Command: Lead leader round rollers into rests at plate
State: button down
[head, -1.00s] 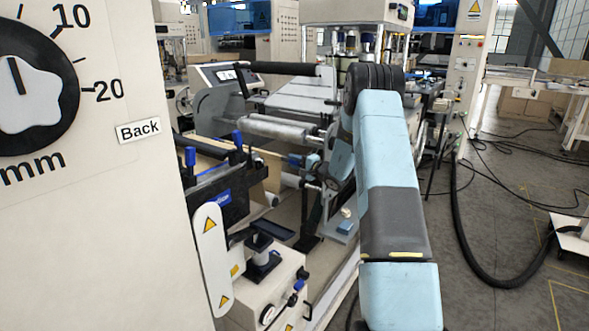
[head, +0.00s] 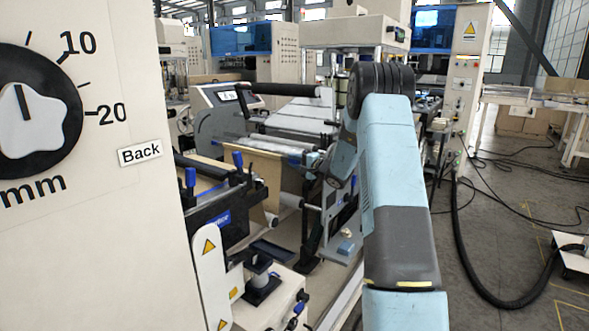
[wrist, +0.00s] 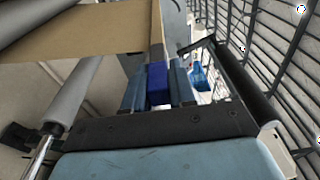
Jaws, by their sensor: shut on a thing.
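The leader is a brown kraft sheet (head: 289,182) whose far edge is on a slim bar with a blue block (wrist: 157,83). In the wrist view my gripper (wrist: 158,92) is shut on that block, one finger on each side. The sheet runs from the bar to the upper left (wrist: 100,32). In the head view my gripper (head: 314,160) is right of the sheet, at the bar's right end. A pale roller (wrist: 75,95) is left of my gripper, apart from it. I cannot make out the rests or plate for certain.
A black frame with blue knobs (head: 217,212) stands at the near left. The dial panel (head: 95,230) blocks the left. A dark bar (wrist: 245,80) is right of my gripper. A black hose (head: 462,250) lies on the floor at the right.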

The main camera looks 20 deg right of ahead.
jog(key=shift+r, duration=5.1)
jog(key=r, duration=0.3)
jog(key=d+r, duration=0.1)
jog(key=r, duration=0.1)
jog(key=shift+w, duration=0.35)
jog(key=w+d, duration=0.7)
jog(key=d, duration=0.3)
jog(key=w+d, duration=0.8)
jog(key=d, duration=0.3)
jog(key=shift+w+f, duration=0.1)
jog(key=shift+f, duration=0.1)
